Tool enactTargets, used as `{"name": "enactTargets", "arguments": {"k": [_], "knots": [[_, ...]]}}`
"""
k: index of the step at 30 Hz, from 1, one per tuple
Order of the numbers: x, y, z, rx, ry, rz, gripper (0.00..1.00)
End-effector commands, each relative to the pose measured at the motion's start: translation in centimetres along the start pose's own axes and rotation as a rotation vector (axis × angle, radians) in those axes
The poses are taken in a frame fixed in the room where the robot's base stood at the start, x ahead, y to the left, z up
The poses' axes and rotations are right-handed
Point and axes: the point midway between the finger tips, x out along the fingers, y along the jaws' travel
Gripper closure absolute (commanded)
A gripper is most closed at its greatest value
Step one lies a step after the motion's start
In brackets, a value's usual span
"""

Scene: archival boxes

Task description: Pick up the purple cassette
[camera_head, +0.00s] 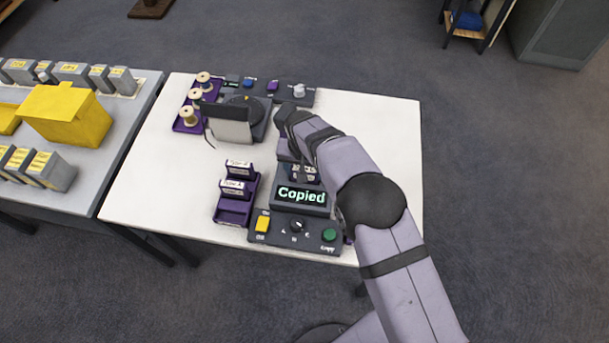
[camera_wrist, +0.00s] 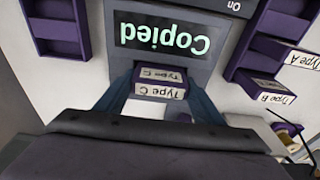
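A purple cassette with white "Type C" labels (camera_wrist: 160,88) sits at the copying machine below its lit "Copied" screen (camera_wrist: 165,36) in the wrist view. My gripper (camera_wrist: 161,80) has its two blue-grey fingers on either side of this cassette. The fingers are very close to its sides; I cannot tell whether they touch it. In the head view the machine's screen (camera_head: 301,195) also reads "Copied". My arm hides much of the cassette and my fingers there. Two other labelled cassettes stand in a purple rack (camera_head: 233,215) left of the machine; "Type A" and "Type B" labels show in the wrist view.
The machine's front panel has a yellow button (camera_head: 262,224), a knob and a green button (camera_head: 329,235). Spools (camera_head: 189,116) and a grey upright panel (camera_head: 229,127) stand toward the back of the white table (camera_head: 160,190). Grey boxes and a yellow box (camera_head: 66,114) are on the left table.

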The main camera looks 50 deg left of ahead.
Motion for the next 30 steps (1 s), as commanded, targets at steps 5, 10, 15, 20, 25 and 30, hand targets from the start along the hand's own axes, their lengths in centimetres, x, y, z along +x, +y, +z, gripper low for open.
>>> {"name": "enactTargets", "arguments": {"k": [5, 10, 15, 20, 25, 30], "knots": [[-0.1, 0.0, 0.0, 0.000, 0.001, -0.001, 0.68], [-0.1, 0.0, 0.0, 0.000, 0.001, -0.001, 0.68], [-0.7, -0.1, -0.2, 0.000, 0.001, -0.001, 0.68], [-2.4, -0.1, -0.5, 0.000, 0.004, -0.003, 0.68], [-5.1, -0.1, -0.9, 0.000, 0.005, -0.003, 0.68], [-7.7, -0.1, -1.2, 0.000, 0.003, -0.002, 0.68]]}}
